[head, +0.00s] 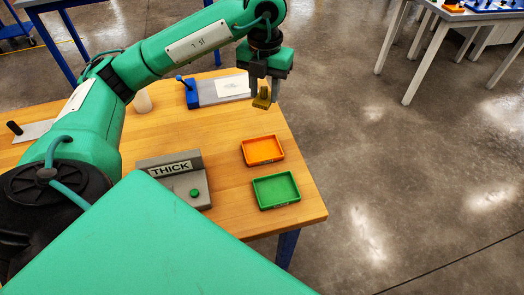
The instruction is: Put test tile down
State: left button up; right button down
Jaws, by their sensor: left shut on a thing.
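My left gripper (264,94) is shut on the test tile (262,102), a small olive-yellow piece. It holds the tile in the air near the far right end of the wooden table, beyond the trays in the picture. An orange tray (264,160) lies near the table's right edge and looks empty. A green tray (279,205) lies just in front of it and also looks empty. A grey stand (150,168) with a "THICK" sign and a green button is left of the trays. My right gripper is out of view.
The wooden table (225,150) has bare room between the stand and the trays. Concrete floor lies beyond the right edge.

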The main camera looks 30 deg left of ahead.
pick_arm(q)
jog(key=n, duration=0.2)
jog(key=shift+a+r+n, duration=0.3)
jog(key=shift+n, duration=0.1)
jog(key=shift+f, duration=0.25)
send_over(262, 151)
notch_tip(262, 151, down, 16)
jog(key=shift+r+p, duration=0.1)
jog(key=shift+p, duration=0.25)
notch_tip(262, 151, down, 4)
jog(key=shift+r, duration=0.2)
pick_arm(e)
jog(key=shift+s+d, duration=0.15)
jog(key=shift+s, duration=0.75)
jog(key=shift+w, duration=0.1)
pick_arm(q)
jog(key=shift+f, duration=0.1)
jog(key=o, duration=1)
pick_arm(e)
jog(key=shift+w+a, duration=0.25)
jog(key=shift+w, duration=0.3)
